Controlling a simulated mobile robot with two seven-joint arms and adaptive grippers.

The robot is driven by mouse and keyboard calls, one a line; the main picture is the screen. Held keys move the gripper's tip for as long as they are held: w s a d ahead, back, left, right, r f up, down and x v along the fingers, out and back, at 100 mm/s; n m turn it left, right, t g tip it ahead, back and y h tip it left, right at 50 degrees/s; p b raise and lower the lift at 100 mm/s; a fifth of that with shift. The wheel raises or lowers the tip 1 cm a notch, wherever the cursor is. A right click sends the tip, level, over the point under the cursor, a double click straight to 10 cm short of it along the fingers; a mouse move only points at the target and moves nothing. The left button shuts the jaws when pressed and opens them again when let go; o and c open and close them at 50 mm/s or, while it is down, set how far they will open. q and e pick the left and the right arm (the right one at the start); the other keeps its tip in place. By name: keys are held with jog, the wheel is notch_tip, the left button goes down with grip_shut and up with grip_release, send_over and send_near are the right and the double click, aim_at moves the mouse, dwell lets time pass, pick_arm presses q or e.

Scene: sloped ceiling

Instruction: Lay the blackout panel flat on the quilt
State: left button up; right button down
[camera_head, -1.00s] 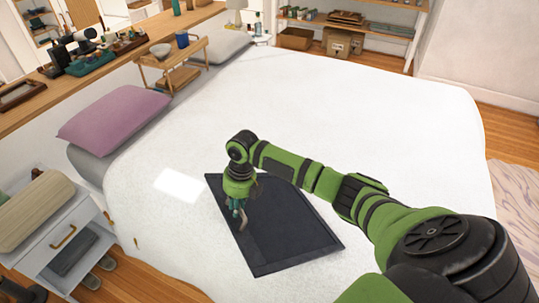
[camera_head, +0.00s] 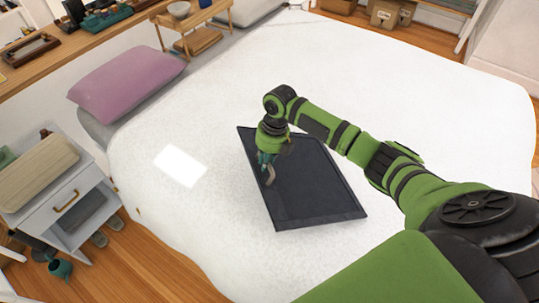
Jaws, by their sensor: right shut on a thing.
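The blackout panel (camera_head: 310,185) is a dark, thin, four-cornered sheet with a raised-looking border. It is over the white quilt (camera_head: 400,105), near the middle of the bed's near part. It looks level or nearly so; whether it touches the quilt or hangs just above it, I cannot tell. My right gripper (camera_head: 269,175) points down at the panel's left side and is shut on it. The fingertips partly hide that edge, and my right arm passes over the panel's far right corner. My left gripper is not in view.
A purple pillow (camera_head: 125,82) lies at the bed's left side. A white nightstand (camera_head: 50,205) with a beige cushion (camera_head: 38,172) stands at the near left. A wooden tray table (camera_head: 195,27) stands at the back. The quilt around the panel is clear.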

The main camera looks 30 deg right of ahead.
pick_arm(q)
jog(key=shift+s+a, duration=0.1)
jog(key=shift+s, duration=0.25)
pick_arm(e)
jog(key=shift+a+r, duration=0.1)
jog(key=shift+r, duration=0.05)
jog(key=shift+a+h+p, duration=0.1)
jog(key=shift+h+p, duration=0.7)
jog(key=shift+h, duration=0.2)
jog(key=shift+h+p, duration=0.3)
jog(key=shift+h, duration=0.6)
jog(key=shift+a+g+h, duration=0.1)
jog(key=shift+g+h, duration=0.3)
jog(key=shift+h, duration=0.5)
jog(key=shift+f+b, duration=1.05)
jog(key=shift+f, duration=0.7)
pick_arm(q)
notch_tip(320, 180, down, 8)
jog(key=b, duration=0.8)
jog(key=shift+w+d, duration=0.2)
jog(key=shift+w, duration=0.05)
pick_arm(e)
jog(key=shift+f, duration=5.7)
pick_arm(q)
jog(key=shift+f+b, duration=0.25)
jog(key=shift+b, duration=0.05)
pick_arm(e)
jog(key=shift+f, duration=0.4)
jog(key=c, duration=1.1)
grip_release()
